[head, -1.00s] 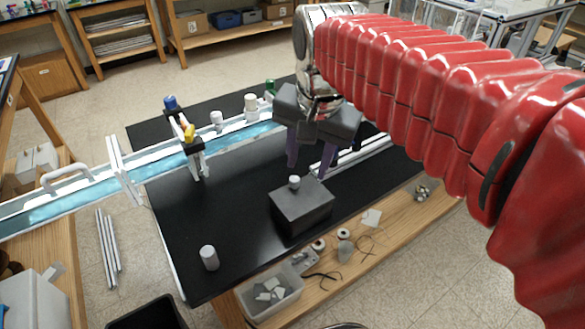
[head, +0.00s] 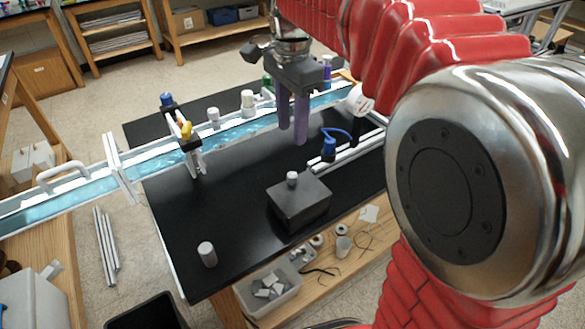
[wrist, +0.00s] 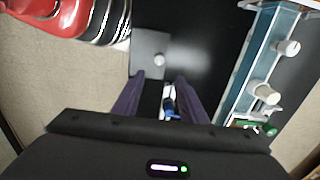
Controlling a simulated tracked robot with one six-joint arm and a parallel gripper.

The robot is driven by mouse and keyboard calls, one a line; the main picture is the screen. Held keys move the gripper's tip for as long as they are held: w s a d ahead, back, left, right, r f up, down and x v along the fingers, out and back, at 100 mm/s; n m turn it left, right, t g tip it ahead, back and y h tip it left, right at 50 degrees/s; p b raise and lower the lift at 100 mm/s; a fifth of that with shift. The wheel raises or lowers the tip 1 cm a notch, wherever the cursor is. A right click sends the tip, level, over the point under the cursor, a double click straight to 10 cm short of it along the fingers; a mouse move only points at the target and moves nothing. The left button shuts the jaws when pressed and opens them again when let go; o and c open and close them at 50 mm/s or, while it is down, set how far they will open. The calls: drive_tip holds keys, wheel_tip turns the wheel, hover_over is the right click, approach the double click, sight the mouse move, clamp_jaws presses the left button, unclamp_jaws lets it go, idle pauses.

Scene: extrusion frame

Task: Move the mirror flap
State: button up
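No part is clearly recognisable as the mirror flap. A long aluminium frame with a glossy blue strip (head: 243,130) crosses the black tabletop; its left end carries a white handle (head: 62,172) and extends past the table. The strip also shows at the right of the wrist view (wrist: 262,45). My gripper (head: 292,135) hangs above the table, in front of the strip in the head view. In the wrist view its two purple fingers (wrist: 160,75) are apart, with nothing held between them. My arm hides the right part of the table in the head view.
A dark box with a white knob (head: 300,200) stands on the table's near side. A blue fitting with a cable (head: 329,146) sits by a rail. A black clamp with a yellow part (head: 186,134) stands at the strip. A white cylinder (head: 207,254) stands near the front.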

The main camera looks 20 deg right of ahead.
sight(292, 174)
drive_tip(key=shift+f, duration=0.15)
wheel_tip(292, 174, down, 14)
drive_tip(key=shift+r, duration=0.2)
idle(0.4)
drive_tip(key=shift+c, duration=0.3)
clamp_jaws()
idle(0.4)
